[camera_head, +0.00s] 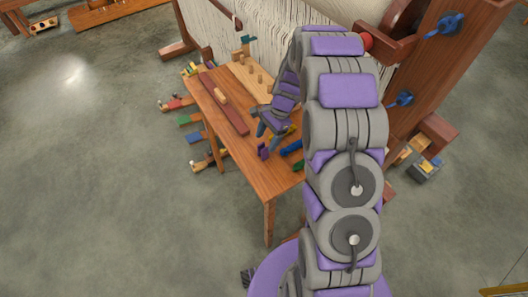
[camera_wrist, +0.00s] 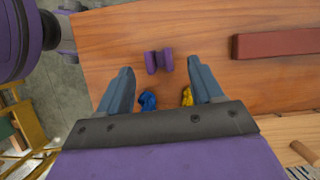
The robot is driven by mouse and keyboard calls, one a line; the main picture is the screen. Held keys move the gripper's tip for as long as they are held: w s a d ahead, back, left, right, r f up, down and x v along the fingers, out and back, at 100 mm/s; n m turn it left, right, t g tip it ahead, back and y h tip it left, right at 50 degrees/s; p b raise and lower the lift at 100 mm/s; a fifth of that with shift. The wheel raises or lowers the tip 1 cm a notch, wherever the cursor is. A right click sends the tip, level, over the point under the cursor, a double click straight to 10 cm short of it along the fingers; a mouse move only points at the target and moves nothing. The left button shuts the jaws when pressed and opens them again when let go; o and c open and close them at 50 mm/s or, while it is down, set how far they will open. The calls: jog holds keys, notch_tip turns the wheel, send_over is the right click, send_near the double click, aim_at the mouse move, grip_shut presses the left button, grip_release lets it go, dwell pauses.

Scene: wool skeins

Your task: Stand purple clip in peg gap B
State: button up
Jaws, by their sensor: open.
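The purple clip (camera_head: 263,151) is on the wooden table near its front edge. In the wrist view the purple clip (camera_wrist: 152,62) shows as two short upright-looking parts, just beyond the fingertips and roughly centred between them. My gripper (camera_head: 269,133) is open and empty, pointing down beside the clip; its two blue-grey fingers also show in the wrist view (camera_wrist: 159,66). The pale peg board (camera_head: 249,78) with several upright pegs lies at the back of the table. No gap letters are readable, so I cannot tell which gap is B.
A dark red bar (camera_head: 224,102) lies left of the peg board. A blue piece (camera_wrist: 147,101) and a yellow piece (camera_wrist: 187,96) lie near my fingers. The wooden table (camera_head: 250,163) stands before a loom with pale threads (camera_head: 240,22).

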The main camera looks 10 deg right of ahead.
aim_at(261, 152)
jog(key=shift+s+a+f, duration=0.15)
jog(key=shift+a+f, duration=0.75)
jog(key=shift+f, duration=0.05)
jog(key=shift+d+f, duration=0.3)
jog(key=f, duration=0.1)
jog(key=f+b, duration=0.1)
jog(key=f, duration=0.1)
jog(key=shift+s+d, duration=0.2)
jog(key=shift+d, duration=0.15)
jog(key=shift+s+a+f+b, duration=0.1)
jog(key=shift+a+f+b, duration=0.25)
jog(key=shift+a+f, duration=0.4)
jog(key=shift+a, duration=0.55)
jog(key=shift+c, duration=1.3)
jog(key=shift+d, duration=0.7)
jog(key=c, duration=0.6)
jog(key=shift+a, duration=0.15)
jog(key=shift+c, duration=1.3)
jog(key=shift+a+r, duration=0.15)
jog(key=shift+a, duration=0.15)
